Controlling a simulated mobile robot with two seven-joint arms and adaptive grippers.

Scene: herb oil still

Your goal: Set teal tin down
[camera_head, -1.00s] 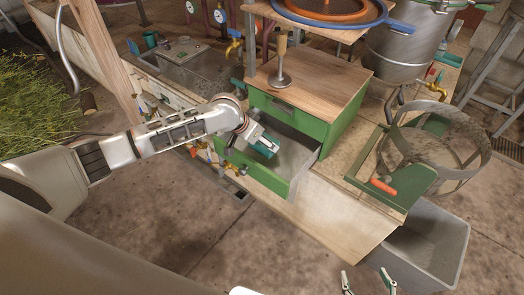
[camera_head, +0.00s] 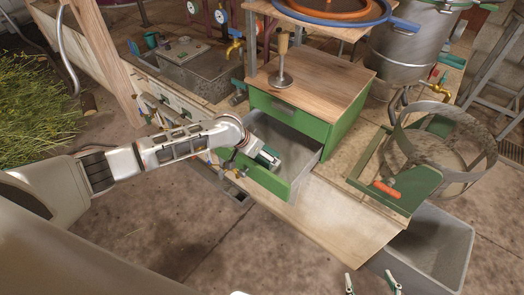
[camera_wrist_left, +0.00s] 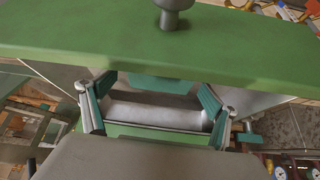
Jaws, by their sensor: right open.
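My left gripper (camera_head: 267,157) reaches in from the left, over the open lower drawer (camera_head: 303,163) of the green cabinet. In the left wrist view its two teal-padded fingers (camera_wrist_left: 155,100) stand wide apart on either side of a silver and teal piece (camera_wrist_left: 162,85), which I take for the teal tin. It spans from one finger to the other. In the head view the gripper largely hides the tin. My right gripper (camera_head: 370,283) is open and empty at the bottom edge.
The green cabinet (camera_head: 345,122) has a wooden top with a metal tamper (camera_head: 282,65) on it. A grey bin (camera_head: 425,245) stands on the floor at the right, below a round metal basket (camera_head: 445,150). A sink (camera_head: 195,70) lies behind left. The drawer floor looks bare beside the gripper.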

